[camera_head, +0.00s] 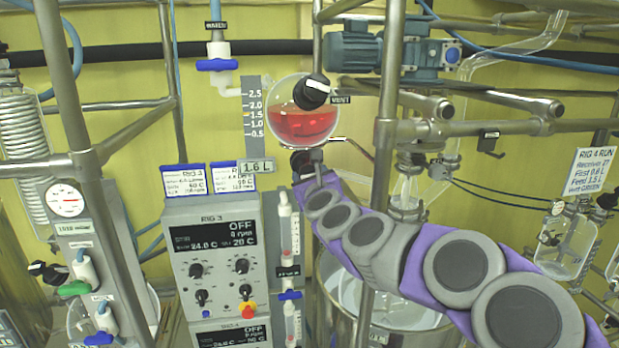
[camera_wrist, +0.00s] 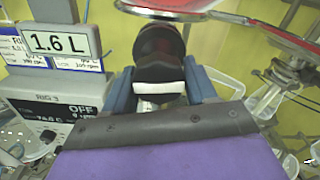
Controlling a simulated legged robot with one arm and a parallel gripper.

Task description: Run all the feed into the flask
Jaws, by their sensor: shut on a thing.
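The round glass feed vessel (camera_head: 290,128) holds red liquid beside a scale; its surface lies between the 1.5 and 2.0 marks. Its red underside (camera_wrist: 170,8) shows at the top of the wrist view. A black vent knob (camera_head: 312,92) with a white mark sits on its upper right. My gripper (camera_head: 310,160) is just below the vessel. In the wrist view its blue fingers (camera_wrist: 160,88) are shut on a black valve knob (camera_wrist: 158,50) with a white band.
A display (camera_head: 257,166) reads 1.6 L. The Rig 3 control box (camera_head: 215,255) stands at left. Steel posts (camera_head: 386,120) and pipes crowd around my arm. A sign (camera_head: 591,172) and a glass receiver (camera_head: 568,246) are at right. A blue-handled valve (camera_head: 217,65) is above left.

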